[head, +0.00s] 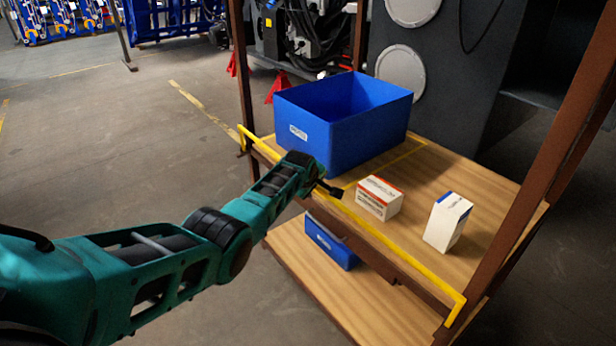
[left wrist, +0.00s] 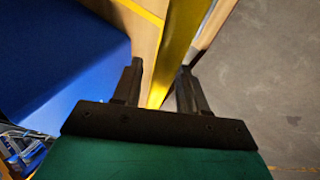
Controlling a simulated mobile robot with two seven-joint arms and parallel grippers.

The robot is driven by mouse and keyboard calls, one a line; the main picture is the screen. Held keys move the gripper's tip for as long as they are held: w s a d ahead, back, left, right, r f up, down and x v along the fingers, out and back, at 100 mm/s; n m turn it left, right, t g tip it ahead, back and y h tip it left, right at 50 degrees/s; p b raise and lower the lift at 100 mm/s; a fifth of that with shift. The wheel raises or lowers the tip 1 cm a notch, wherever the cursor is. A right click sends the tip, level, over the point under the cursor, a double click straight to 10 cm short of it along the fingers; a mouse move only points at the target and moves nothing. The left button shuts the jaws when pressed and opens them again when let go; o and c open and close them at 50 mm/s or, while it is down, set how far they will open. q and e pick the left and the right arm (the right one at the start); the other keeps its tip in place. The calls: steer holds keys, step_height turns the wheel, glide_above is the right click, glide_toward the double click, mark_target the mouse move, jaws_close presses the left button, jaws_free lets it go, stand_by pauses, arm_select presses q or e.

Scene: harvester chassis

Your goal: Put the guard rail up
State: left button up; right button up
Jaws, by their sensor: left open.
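The yellow guard rail (head: 397,247) runs along the front edge of the wooden shelf, with bent ends at the brown posts. It lies low, close to the shelf edge. My left gripper (head: 332,190) is at the middle of the rail, and the arm hides part of it. In the left wrist view, the rail (left wrist: 176,50) passes between the two open fingers of my left gripper (left wrist: 158,88). I cannot tell whether either finger touches it. My right gripper is not in view.
A blue bin (head: 345,130) stands on the upper shelf (head: 490,250), beside two white boxes (head: 379,198) (head: 447,222). A smaller blue bin (head: 331,241) sits on the lower shelf (head: 310,275). Brown posts (head: 545,150) bound the rack.

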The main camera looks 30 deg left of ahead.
arm_select(q)
steer(key=p+v, duration=0.4)
steer(key=v, duration=0.8)
stand_by(0.5)
steer(key=s+d+f+m, duration=0.3)
steer(key=s+f+m, duration=0.2)
steer(key=s+f, duration=0.25)
steer(key=s+d+f+m+t+h, duration=0.1)
steer(key=s+d+m+h, duration=0.1)
steer(key=s+d+m, duration=0.4)
steer(key=s+d+f+m+t+h, duration=0.2)
steer(key=s+d+m, duration=0.4)
steer(key=s, duration=1)
steer(key=shift+d, duration=0.2)
